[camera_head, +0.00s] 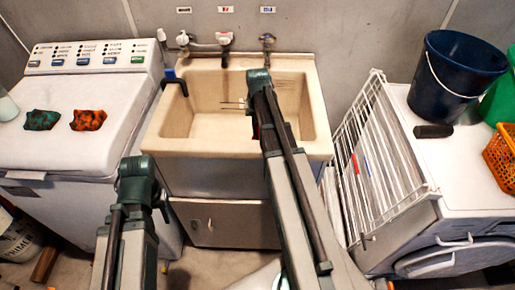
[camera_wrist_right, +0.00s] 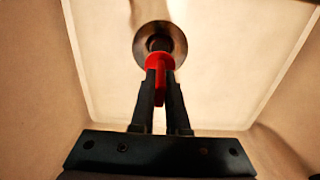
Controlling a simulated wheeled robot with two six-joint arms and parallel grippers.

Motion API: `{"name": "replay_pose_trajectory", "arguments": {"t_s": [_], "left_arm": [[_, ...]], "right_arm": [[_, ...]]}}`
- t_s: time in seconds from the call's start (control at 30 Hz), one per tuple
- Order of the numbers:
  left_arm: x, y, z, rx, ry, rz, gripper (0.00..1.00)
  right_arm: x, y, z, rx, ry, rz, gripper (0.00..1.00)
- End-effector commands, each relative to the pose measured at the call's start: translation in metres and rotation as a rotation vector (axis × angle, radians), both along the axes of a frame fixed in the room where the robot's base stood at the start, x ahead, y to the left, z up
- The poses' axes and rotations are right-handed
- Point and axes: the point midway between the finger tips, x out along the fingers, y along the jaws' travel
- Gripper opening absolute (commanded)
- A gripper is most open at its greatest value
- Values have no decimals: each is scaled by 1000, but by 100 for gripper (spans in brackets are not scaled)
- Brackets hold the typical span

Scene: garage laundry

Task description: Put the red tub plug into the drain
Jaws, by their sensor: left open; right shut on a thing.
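The red tub plug (camera_wrist_right: 160,62) is between the fingertips of my right gripper (camera_wrist_right: 163,80), which is shut on it. Its red stem shows between the two fingers. The round metal drain (camera_wrist_right: 177,36) with its dark hole lies just beyond the plug in the right wrist view. The plug overlaps the near edge of the drain in the picture; I cannot tell whether they touch. In the head view my right arm reaches over the beige tub (camera_head: 205,92) and hides most of that gripper. My left arm is low at the left; its fingers do not show.
The tub has taps (camera_head: 225,38) on the wall side. A washer (camera_head: 85,130) with two cloths stands left. A white drying rack (camera_head: 375,165) leans against the right-hand machine, which bears a dark bucket (camera_head: 450,85) and an orange basket (camera_head: 500,148).

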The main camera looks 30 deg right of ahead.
Motion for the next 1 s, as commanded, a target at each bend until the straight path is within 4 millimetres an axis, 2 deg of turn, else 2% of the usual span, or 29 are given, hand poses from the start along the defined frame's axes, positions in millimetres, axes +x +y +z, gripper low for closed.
{"name": "replay_pose_trajectory", "arguments": {"t_s": [0.03,0.2,0.47,0.8,1.0], "left_arm": [[0,0,-17,0,0,0,43],[0,0,-38,0,0,-1,43],[0,0,-40,0,0,0,43],[0,0,-76,0,0,0,43],[0,0,-74,0,0,0,43]], "right_arm": [[0,0,-17,0,0,0,0],[0,0,-38,0,0,0,0],[0,0,-40,0,0,0,0],[0,0,-76,0,0,0,0],[0,0,-74,0,0,0,0]]}}
